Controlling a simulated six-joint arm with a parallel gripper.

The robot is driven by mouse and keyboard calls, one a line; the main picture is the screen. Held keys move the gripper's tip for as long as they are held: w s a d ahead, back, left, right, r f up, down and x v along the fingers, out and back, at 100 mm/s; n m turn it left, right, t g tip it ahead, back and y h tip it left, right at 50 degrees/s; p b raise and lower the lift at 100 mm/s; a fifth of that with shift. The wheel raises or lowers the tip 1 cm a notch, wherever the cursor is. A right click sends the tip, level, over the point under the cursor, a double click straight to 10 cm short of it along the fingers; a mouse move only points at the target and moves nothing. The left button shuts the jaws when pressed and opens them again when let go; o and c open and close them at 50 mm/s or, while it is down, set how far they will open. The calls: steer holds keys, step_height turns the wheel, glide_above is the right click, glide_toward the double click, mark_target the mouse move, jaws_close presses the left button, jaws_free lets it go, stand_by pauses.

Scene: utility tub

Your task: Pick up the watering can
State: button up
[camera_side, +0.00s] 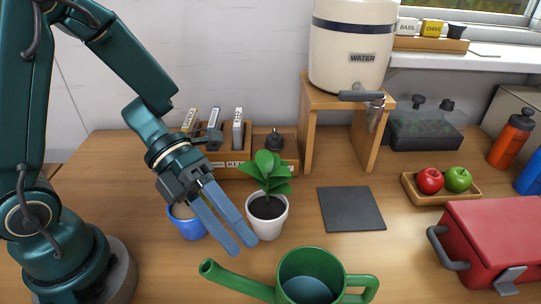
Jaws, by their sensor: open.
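A green watering can (311,271) stands upright at the front centre of the table, cut off by the lower picture edge. Its spout points left and its handle (361,288) is on the right. Something blue-grey, perhaps water, shows inside it. My gripper (244,249) is open and empty, with its two blue-grey fingers pointing down and to the right. In the picture it is above and left of the can, over the spout side, apart from the can's body. The exact height and depth between them cannot be told.
A potted plant (267,212) stands right beside my fingers, and a blue pot (188,224) is behind them. A dark square mat (351,209) lies behind the can. A red box (500,235) is at right, near a fruit tray (463,197). A water dispenser (345,70) stands at the back.

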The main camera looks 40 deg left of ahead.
mark_target(240, 283)
steer(key=s+f, duration=0.1)
steer(key=s+f+g, duration=0.1)
steer(key=shift+a+f+g, duration=0.2)
steer(key=shift+f+g, duration=0.1)
steer(key=shift+n, duration=0.3)
steer(key=shift+x, duration=2.55)
jaws_close()
